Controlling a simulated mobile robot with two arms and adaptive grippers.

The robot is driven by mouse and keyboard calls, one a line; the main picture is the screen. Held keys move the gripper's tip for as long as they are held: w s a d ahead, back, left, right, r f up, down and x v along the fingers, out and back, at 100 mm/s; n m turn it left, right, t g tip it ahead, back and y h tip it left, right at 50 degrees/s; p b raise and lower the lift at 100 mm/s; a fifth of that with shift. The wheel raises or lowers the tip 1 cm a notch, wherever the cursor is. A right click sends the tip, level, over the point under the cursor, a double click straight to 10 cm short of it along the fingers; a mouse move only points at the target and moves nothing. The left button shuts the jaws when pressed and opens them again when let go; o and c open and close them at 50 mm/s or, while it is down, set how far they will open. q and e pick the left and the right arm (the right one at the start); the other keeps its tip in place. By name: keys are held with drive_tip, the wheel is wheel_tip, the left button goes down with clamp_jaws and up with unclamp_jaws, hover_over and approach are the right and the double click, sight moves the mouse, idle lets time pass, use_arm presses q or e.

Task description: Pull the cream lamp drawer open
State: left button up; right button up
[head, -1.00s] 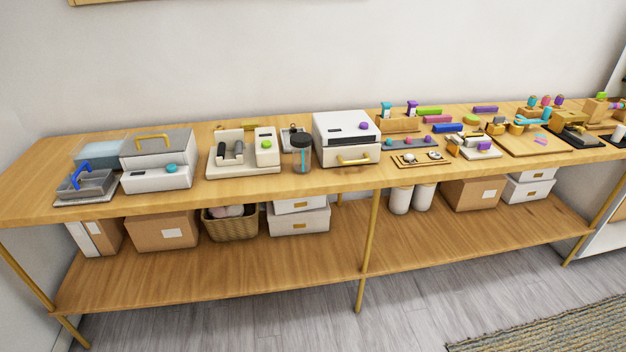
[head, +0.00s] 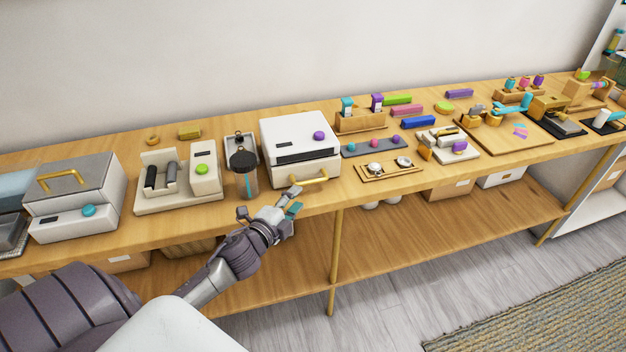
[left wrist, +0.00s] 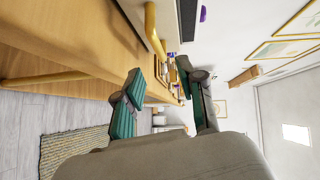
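The cream lamp box (head: 300,135) stands on the wooden counter, with a dark slot and a purple knob on it. Its drawer front (head: 290,180) is low on the box and looks closed. The gold bar handle (head: 312,181) runs across that front; it also shows in the left wrist view (left wrist: 152,30). My left gripper (head: 293,201) is just in front of the drawer, close to the handle's left part. In the left wrist view its two teal-padded fingers (left wrist: 162,72) are apart with nothing held between them. Whether a finger touches the handle cannot be told. My right gripper is not seen.
A dark-lidded cup (head: 245,175) stands close left of the box, beside a cream device with a green button (head: 202,169). A wooden tray with round pieces (head: 390,171) lies to the right.

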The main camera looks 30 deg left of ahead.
sight(313, 180)
use_arm(q)
drive_tip(key=w, duration=0.3)
drive_tip(key=w+f, duration=0.1)
drive_tip(key=w, duration=0.5)
drive_tip(key=shift+w+a+f+p, duration=0.25)
drive_tip(key=shift+w+a+p, duration=0.1)
drive_tip(key=shift+w+a, duration=0.05)
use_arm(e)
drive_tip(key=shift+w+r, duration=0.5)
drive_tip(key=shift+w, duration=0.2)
use_arm(q)
drive_tip(key=shift+c, duration=0.2)
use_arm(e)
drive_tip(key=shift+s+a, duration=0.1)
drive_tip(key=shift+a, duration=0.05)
use_arm(q)
clamp_jaws()
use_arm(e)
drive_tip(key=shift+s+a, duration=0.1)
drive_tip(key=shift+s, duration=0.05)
